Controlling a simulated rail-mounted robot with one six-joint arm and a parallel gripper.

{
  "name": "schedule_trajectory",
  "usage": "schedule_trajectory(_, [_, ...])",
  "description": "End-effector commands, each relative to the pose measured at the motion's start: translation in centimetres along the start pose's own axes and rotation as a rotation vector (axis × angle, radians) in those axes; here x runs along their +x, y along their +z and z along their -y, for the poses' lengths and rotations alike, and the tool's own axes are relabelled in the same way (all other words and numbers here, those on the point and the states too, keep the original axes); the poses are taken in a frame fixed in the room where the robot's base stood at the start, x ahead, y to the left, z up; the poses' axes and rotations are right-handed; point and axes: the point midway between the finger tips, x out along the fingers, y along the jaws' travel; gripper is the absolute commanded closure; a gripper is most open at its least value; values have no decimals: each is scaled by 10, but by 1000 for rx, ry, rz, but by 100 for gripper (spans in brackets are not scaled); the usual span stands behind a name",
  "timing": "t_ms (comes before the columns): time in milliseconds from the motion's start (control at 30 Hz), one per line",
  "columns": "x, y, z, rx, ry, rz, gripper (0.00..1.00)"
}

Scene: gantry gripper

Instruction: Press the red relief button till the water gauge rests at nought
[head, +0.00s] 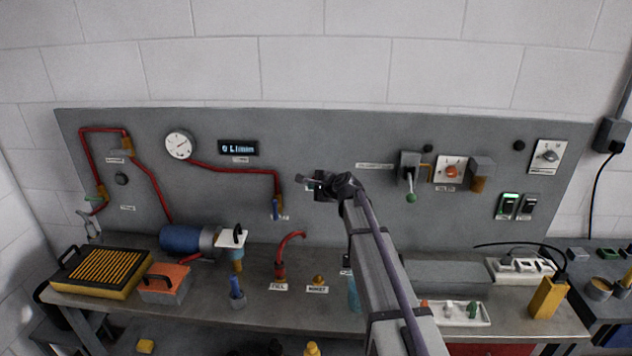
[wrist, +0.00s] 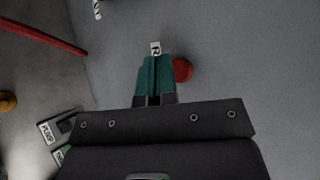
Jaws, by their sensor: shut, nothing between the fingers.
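The red relief button (wrist: 183,70) shows in the wrist view on the grey panel, just right of my fingertips. It is partly hidden behind the right finger, and I cannot tell whether the finger touches it. My gripper (wrist: 155,62) has its teal fingers shut together with nothing between them, over a small white label with an "R". In the head view my gripper (head: 309,184) is close to the panel's middle and the button is hidden there. The round white water gauge (head: 180,145) is at the panel's upper left; its needle's reading is too small to tell.
A dark display (head: 238,148) reads about 0 L/min. Red pipe (head: 235,170) runs right from the gauge. A green-tipped lever (head: 410,187) and another red knob (head: 452,171) are right of my arm. A red spout (head: 283,262) and a blue pump (head: 183,239) stand below.

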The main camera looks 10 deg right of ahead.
Motion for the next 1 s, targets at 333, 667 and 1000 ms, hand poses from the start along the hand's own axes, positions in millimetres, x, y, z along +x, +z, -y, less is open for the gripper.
schedule_trajectory(333, [0,0,0,0,0,0,100])
schedule_trajectory(667, [6,-4,4,0,0,0,100])
schedule_trajectory(1000, [6,-4,4,0,0,0,100])
